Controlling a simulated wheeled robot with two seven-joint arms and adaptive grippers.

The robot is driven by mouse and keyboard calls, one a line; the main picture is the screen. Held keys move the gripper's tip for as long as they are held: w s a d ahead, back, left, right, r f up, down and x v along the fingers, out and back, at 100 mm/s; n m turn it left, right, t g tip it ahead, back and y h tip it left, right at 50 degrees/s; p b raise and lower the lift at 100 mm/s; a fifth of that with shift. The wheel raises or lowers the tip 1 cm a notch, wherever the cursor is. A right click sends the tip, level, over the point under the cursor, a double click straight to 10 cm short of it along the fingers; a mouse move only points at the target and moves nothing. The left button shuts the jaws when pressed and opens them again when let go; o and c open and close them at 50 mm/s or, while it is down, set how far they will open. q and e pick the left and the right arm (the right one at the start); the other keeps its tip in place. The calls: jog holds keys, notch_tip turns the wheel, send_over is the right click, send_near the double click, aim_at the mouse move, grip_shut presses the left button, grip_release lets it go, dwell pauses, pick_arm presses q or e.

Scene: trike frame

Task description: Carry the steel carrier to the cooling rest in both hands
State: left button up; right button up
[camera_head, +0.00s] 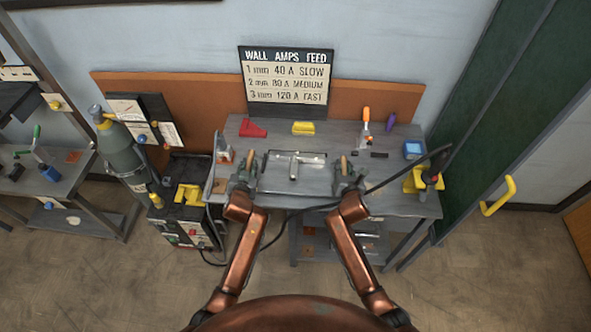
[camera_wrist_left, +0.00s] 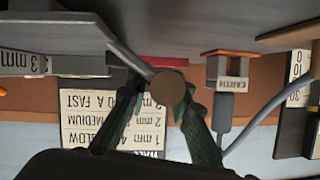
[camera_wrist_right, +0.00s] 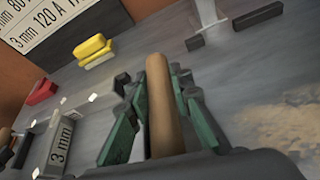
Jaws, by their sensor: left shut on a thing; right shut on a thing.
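The steel carrier (camera_head: 313,181) appears as a flat grey plate between my two grippers, with a bright T-shaped metal piece (camera_head: 293,168) on it. My left gripper (camera_head: 243,178) is shut on a wooden handle at its left side; the handle's round end (camera_wrist_left: 168,88) shows between the fingers in the left wrist view. My right gripper (camera_head: 347,175) is shut on the right wooden handle (camera_wrist_right: 163,105), which stands between green fingers in the right wrist view. I cannot tell whether the carrier touches the bench. I cannot identify the cooling rest.
The grey bench (camera_head: 395,203) holds a red piece (camera_head: 252,128), a yellow piece (camera_head: 303,128), an orange-handled tool (camera_head: 365,120) and a blue box (camera_head: 412,150). A gas cylinder (camera_head: 118,150) and a welding machine (camera_head: 185,205) stand left. A dark cable (camera_head: 395,178) crosses near my right gripper.

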pick_arm(q)
grip_shut()
pick_arm(e)
grip_shut()
